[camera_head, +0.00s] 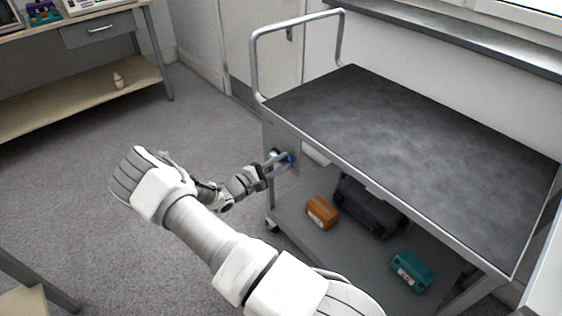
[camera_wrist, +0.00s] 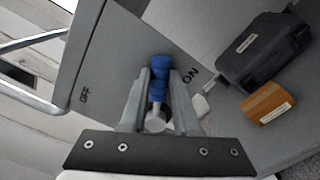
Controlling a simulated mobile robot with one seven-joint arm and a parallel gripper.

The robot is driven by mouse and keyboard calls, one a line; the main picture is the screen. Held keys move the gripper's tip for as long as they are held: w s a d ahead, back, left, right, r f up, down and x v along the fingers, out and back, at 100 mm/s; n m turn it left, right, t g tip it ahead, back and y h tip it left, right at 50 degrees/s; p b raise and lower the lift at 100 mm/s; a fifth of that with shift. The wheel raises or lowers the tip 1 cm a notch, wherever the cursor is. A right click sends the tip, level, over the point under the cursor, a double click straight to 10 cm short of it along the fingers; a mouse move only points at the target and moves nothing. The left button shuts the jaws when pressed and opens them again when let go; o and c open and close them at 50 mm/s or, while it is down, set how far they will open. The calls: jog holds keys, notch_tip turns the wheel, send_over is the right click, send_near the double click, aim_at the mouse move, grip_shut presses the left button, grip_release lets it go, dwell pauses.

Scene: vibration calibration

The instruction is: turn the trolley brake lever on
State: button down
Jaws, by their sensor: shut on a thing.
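The trolley (camera_head: 400,130) has a dark flat top and a bent tube handle at its far left end. On its left end panel is the brake lever, whose blue grip (camera_head: 288,157) shows at my gripper (camera_head: 275,165). In the wrist view the blue lever (camera_wrist: 159,80) lies between the two fingers of my gripper (camera_wrist: 160,85), which are shut on it. The panel (camera_wrist: 125,60) carries the words OFF, at left, and ON, just right of the right finger. The lever stands nearer to ON. Its pivot is partly hidden by my gripper.
On the trolley's lower shelf (camera_head: 300,225) are an orange-brown box (camera_head: 322,212), a black case (camera_head: 370,206) and a teal box (camera_head: 412,270). A workbench (camera_head: 80,95) stands at back left. The carpet left of the trolley is clear.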

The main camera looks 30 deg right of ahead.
dwell(0.3)
jog(key=c, duration=0.6)
grip_release()
jog(key=shift+c, duration=0.2)
jog(key=shift+a, duration=0.1)
jog(key=s+a+p, duration=0.2)
jog(key=a+p, duration=0.1)
jog(key=a, duration=1.4)
jog(key=shift+s, duration=0.25)
